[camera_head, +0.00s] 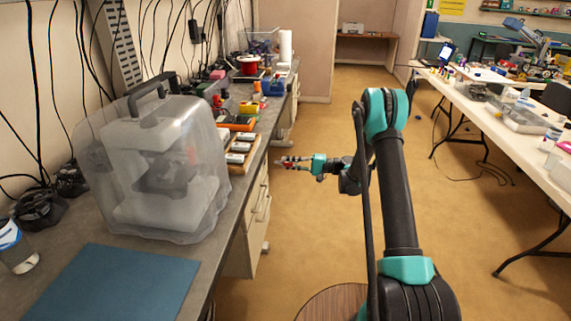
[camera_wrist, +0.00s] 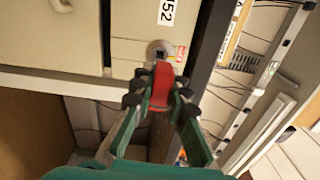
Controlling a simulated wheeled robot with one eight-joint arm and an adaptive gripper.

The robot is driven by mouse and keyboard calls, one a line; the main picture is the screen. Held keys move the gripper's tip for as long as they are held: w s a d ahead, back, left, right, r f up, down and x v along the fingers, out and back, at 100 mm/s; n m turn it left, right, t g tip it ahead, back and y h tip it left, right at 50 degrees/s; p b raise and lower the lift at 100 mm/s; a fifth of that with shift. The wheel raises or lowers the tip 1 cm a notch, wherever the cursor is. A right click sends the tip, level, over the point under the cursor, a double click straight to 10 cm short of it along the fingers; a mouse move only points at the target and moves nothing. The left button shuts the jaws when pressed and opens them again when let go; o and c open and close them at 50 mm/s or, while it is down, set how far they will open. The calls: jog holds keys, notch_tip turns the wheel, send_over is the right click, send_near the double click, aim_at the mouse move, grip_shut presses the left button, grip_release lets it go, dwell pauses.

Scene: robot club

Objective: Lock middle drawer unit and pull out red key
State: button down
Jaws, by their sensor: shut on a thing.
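The red key (camera_wrist: 162,80) is between the black fingertips of my gripper (camera_wrist: 160,97), which is shut on it in the wrist view. The key points at a round metal lock (camera_wrist: 158,46) on a pale drawer unit (camera_wrist: 130,22) with a white number label, of which "52" is readable. The key's far end overlaps the lock; I cannot tell how deep it sits. In the head view my gripper (camera_head: 290,163) reaches left to the drawer units (camera_head: 257,205) under the bench. The lock is not clear there.
The grey bench (camera_head: 215,262) carries a clear-covered machine (camera_head: 160,165), a blue mat (camera_head: 115,285) and several small boxes. Its edge lies just above my gripper. A white table (camera_head: 500,135) stands at the right. The floor (camera_head: 330,120) between is mostly open.

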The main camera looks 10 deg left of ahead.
jog(key=shift+d, duration=1.75)
